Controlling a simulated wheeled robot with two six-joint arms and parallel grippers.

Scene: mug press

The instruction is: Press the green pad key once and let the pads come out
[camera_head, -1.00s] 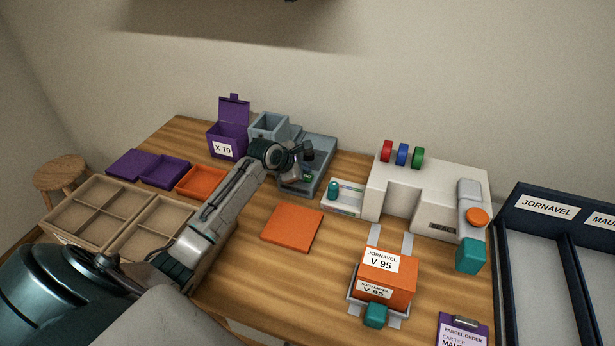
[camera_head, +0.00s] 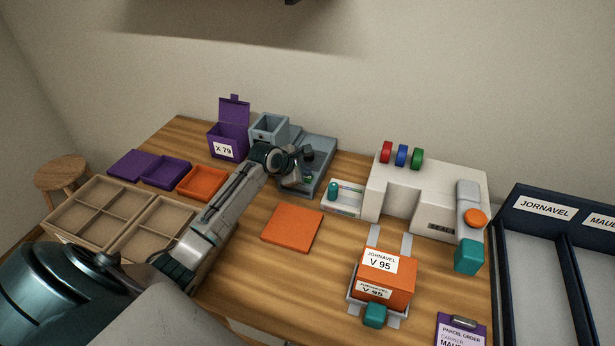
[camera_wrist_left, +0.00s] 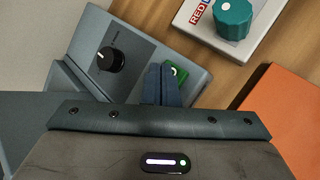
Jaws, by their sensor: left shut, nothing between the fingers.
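The grey pad dispenser (camera_head: 322,172) stands at the back of the table, with an open square hopper (camera_head: 268,126) at its left. A black knob (camera_wrist_left: 110,59) and the green pad key (camera_wrist_left: 179,72) are on its sloping face. The key also shows small and green in the head view (camera_head: 308,178). My left gripper (camera_wrist_left: 161,72) is shut and empty. Its fingertips are right beside the key in the wrist view and cover part of it; I cannot tell whether they touch it. No loose pads are visible. My right gripper is not in view.
A white panel with a teal knob (camera_wrist_left: 234,18) sits right of the dispenser. An orange square (camera_head: 292,228) lies in front. A white machine (camera_head: 430,185) and an orange labelled box (camera_head: 387,273) stand to the right. Purple and orange trays and a beige divided tray (camera_head: 96,211) are left.

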